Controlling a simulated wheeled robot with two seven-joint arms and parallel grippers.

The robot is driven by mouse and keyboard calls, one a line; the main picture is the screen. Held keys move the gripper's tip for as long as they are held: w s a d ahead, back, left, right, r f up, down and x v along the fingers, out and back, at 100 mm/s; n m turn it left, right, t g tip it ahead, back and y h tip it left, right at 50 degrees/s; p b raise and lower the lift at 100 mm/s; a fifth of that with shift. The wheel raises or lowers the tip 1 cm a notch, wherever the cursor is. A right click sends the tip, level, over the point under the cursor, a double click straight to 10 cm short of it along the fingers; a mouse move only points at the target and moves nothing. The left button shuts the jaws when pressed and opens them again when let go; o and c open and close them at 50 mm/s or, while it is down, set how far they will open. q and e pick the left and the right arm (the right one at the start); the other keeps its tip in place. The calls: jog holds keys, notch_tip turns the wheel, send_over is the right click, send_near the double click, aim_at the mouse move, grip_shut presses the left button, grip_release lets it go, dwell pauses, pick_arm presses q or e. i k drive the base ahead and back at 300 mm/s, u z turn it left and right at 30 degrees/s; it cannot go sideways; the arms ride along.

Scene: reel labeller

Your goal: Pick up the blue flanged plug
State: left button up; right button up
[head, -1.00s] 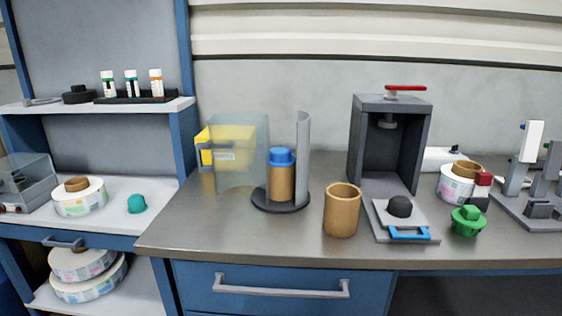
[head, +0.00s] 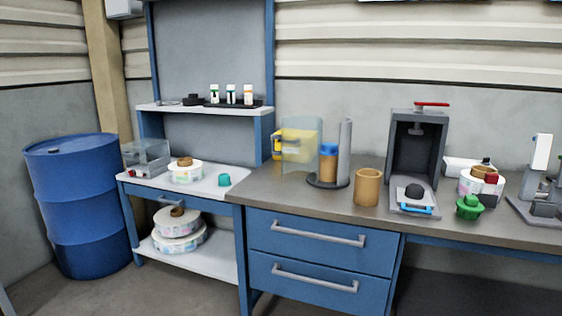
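The blue flanged plug (head: 328,149) sits on top of a tan cardboard tube (head: 328,168). The tube stands upright on a round dark base (head: 328,183), between a clear curved shield (head: 301,146) on its left and a grey curved upright (head: 344,152) on its right. The plug's lower part is hidden inside the tube. Neither of my grippers is in the head view.
An open tan tube (head: 368,187), a dark press with a red lever (head: 417,147) and a green plug (head: 469,207) stand to the right on the bench. A yellow bin (head: 290,141) is behind the shield. A blue drum (head: 76,203) stands far left.

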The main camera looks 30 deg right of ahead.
aim_at(328, 149)
jog(key=u, duration=0.55)
jog(key=i, duration=1.35)
jog(key=z, duration=0.35)
jog(key=i, duration=1.25)
jog(key=z, duration=1.1)
